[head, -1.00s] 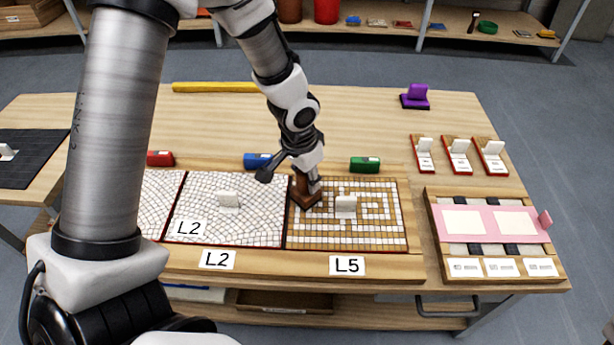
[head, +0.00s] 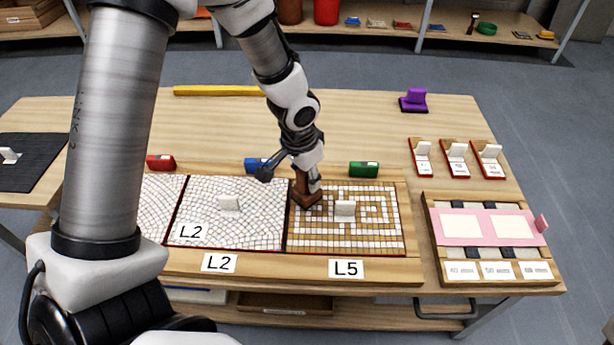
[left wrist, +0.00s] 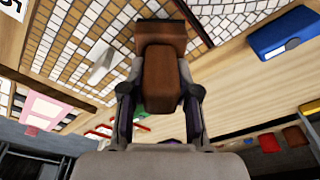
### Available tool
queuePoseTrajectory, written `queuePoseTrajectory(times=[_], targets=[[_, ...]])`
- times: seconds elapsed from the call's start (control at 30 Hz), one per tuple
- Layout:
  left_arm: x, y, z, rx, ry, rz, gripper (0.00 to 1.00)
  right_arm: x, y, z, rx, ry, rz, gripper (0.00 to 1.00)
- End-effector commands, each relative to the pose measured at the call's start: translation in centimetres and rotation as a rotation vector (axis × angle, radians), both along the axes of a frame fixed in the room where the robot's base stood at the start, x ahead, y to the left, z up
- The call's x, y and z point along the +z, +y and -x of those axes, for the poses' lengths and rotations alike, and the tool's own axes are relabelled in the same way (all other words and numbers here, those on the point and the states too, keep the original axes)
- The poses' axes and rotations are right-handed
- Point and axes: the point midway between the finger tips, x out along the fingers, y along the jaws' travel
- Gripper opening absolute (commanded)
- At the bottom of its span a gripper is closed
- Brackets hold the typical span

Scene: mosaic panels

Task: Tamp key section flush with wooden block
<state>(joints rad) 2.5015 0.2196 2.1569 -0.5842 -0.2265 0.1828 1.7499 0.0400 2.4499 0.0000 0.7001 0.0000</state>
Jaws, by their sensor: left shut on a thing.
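My left gripper (head: 305,180) is shut on the brown wooden block (head: 306,197). In the left wrist view the block (left wrist: 162,75) sits between the two fingers. In the head view the block is at the upper left corner of the brown-and-white key mosaic section (head: 345,238), labelled L5. It appears to be on or just above the tiles; I cannot tell whether it touches. A white upright tab (head: 345,208) stands in the middle of this section. The white mosaic section (head: 230,228) labelled L2 lies directly to its left. My right gripper is not in view.
Blue (head: 258,164), green (head: 364,169) and red (head: 160,162) small blocks stand behind the panels. A pink-barred rack (head: 448,228), white-tabbed red pieces (head: 455,158) and a purple-handled tool (head: 414,100) are at the right. A yellow bar (head: 217,90) lies at the back.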

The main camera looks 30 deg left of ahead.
Motion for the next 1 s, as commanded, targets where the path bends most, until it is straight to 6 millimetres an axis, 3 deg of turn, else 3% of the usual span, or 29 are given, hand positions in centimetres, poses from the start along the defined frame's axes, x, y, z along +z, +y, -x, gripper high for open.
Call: queuePoseTrajectory(times=[0.03,0.47,1.0], targets=[[1.1,0.0,0.0,0.000,-0.001,0.000,0.00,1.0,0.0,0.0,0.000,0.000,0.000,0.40],[5.1,0.0,0.0,0.000,-0.002,0.000,0.00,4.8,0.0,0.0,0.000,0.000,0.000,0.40],[5.1,0.0,0.0,0.001,-0.001,-0.001,0.00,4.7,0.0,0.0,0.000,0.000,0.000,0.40]])
